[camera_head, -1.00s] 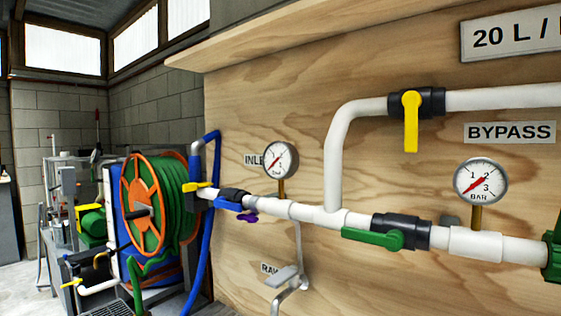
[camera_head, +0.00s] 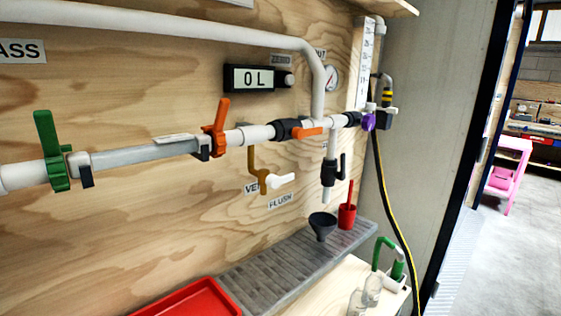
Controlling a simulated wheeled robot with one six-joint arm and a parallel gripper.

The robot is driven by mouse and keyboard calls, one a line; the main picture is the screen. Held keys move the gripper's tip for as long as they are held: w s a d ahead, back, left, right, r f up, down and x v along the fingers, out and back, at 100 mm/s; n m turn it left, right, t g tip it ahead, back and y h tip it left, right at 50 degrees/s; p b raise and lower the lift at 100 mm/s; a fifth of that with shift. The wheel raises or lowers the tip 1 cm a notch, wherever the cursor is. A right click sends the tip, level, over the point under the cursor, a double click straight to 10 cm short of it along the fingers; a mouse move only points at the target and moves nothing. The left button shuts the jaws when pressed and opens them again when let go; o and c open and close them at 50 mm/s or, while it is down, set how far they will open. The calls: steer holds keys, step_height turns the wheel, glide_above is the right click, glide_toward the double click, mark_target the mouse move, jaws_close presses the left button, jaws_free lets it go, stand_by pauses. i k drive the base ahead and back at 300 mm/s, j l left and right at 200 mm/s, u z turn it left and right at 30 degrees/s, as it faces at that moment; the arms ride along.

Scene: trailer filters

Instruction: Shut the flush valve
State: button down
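A FLUSH label (camera_head: 280,200) is on the plywood wall in the middle of the view. Left above it, a brass fitting (camera_head: 257,170) hangs from the main pipe with a white handle (camera_head: 281,181) pointing right; a partly covered label starting "VE" is behind it. Right of the FLUSH label, a black valve (camera_head: 328,172) sits on a short vertical white pipe, its black handle (camera_head: 342,166) standing upright, along the pipe. I cannot tell for certain which of the two the FLUSH label names. My gripper is not in view.
A meter (camera_head: 250,78) reads 0 L. Below are a grey drain tray (camera_head: 270,270), black funnel (camera_head: 322,225), red cup (camera_head: 347,214) and red tray (camera_head: 190,300). A doorway opens at right.

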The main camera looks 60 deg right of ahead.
mark_target(341, 174)
steer(key=z, duration=2)
